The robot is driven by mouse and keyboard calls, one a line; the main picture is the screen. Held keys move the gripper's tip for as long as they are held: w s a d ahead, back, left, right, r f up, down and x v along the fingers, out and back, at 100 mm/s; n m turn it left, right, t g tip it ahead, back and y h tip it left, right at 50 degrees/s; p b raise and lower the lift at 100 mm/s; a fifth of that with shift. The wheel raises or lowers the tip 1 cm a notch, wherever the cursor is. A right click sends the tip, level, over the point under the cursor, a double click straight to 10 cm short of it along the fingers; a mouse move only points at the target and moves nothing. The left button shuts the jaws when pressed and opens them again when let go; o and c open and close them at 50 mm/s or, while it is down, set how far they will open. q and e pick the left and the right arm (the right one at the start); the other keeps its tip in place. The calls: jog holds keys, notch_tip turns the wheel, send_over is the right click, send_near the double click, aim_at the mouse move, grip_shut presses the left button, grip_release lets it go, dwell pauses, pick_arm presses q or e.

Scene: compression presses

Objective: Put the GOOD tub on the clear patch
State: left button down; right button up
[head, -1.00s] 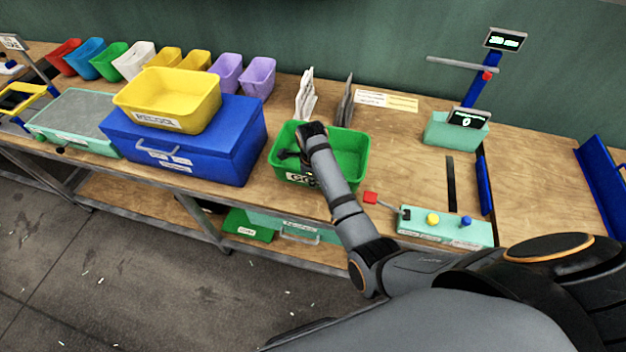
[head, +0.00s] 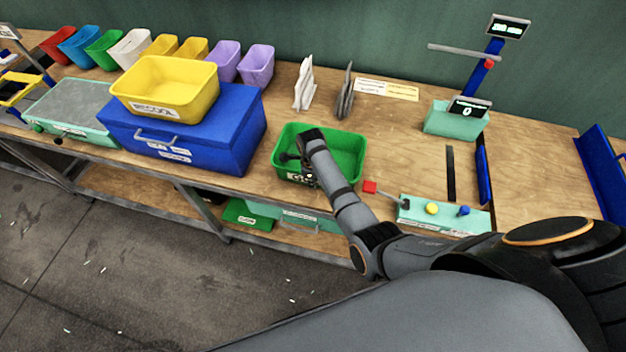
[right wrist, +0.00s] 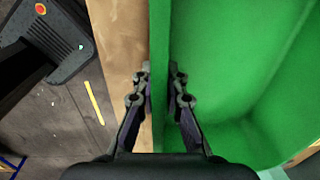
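The GOOD tub (head: 348,150) is a green open tub on the wooden bench, near its front edge. Its front label is partly hidden by my right arm. My right gripper (head: 296,160) is at the tub's left front wall. In the right wrist view, my right gripper (right wrist: 160,88) has one finger outside and one inside the tub's green wall (right wrist: 160,40), closed against both faces. The inside of the tub that shows looks empty. A bare patch of bench (head: 408,140) lies right of the tub. My left gripper is not in view.
A blue box (head: 235,140) carrying a yellow tub (head: 165,75) stands left of the tub. Grey and white upright plates (head: 344,95) stand behind it. A control box (head: 445,215) with a red-ended lever (head: 370,187) is at the front right. A dark slot (head: 450,172) lies beyond.

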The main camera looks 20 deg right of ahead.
jog(key=shift+o, duration=1.1)
jog(key=shift+r, duration=0.2)
notch_tip(320, 180, up, 12)
jog(key=shift+s+a+b, duration=0.3)
jog(key=shift+s+b, duration=0.1)
jog(key=shift+s, duration=0.05)
jog(key=shift+f, duration=0.1)
